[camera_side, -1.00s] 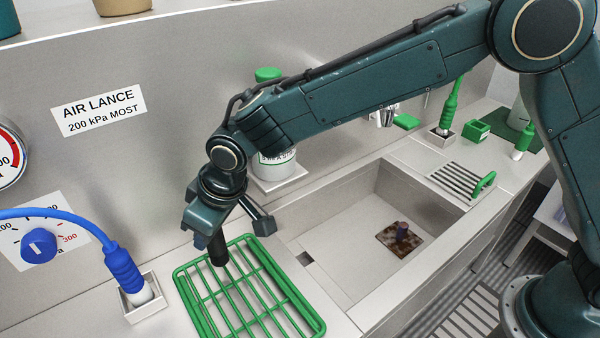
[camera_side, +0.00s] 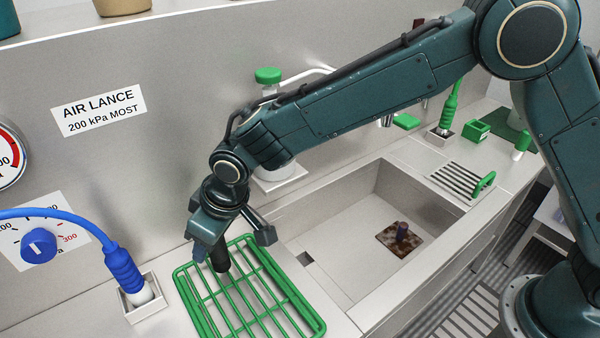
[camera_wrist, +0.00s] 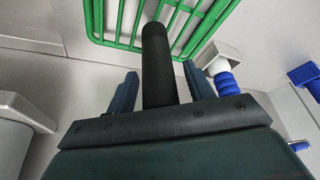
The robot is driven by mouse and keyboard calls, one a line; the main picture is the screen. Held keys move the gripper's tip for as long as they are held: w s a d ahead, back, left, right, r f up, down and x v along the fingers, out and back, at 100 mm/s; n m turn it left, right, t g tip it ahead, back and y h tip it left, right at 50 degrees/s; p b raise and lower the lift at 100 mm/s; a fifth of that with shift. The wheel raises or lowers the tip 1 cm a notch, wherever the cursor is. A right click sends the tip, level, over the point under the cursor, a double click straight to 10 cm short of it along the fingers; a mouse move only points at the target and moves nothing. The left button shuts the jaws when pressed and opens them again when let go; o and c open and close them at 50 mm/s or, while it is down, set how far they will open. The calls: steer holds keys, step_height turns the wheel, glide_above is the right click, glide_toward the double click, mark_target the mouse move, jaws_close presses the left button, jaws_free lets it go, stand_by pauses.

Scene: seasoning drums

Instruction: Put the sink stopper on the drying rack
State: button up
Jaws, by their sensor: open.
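A rusty brown square plate with a dark blue upright knob lies on the sink floor; it appears to be the sink stopper (camera_side: 403,238). The green wire drying rack (camera_side: 313,325) lies left of the sink and fills the top of the wrist view (camera_wrist: 110,41). My gripper (camera_side: 212,256) is over the rack's back left part, well left of the stopper, with its fingers pointing down. In the wrist view the blue fingers (camera_wrist: 160,72) stand apart, with a black cylinder between them. The cylinder reaches toward the rack; I cannot tell whether it touches.
The sink (camera_side: 350,200) has raised walls between my gripper and its floor. A blue hose plug stands in a white holder (camera_side: 148,309) left of the rack. A slatted grate (camera_side: 455,180) lies right of the sink.

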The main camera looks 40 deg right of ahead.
steer(key=shift+r, duration=0.15)
steer(key=v, duration=1.2)
stand_by(0.5)
steer(key=s+d+r+m, duration=0.1)
steer(key=s+d+r, duration=0.15)
steer(key=d, duration=0.45)
steer(key=s+d+r+m, duration=0.1)
steer(key=d+r, duration=0.2)
steer(key=d, duration=0.3)
steer(key=s+d+r+m, duration=0.1)
steer(key=s+d+r, duration=0.15)
steer(key=d, duration=0.45)
steer(key=s+d+f+m+t+h, duration=0.1)
steer(key=s+d+m+h, duration=0.1)
steer(key=s+d, duration=1.2)
steer(key=s+m, duration=0.1)
steer(key=s, duration=0.2)
steer(key=shift+s+d+f+m+t+h, duration=0.15)
steer(key=shift+d+f+m+t+h, duration=0.15)
steer(key=shift+f+m+t, duration=0.1)
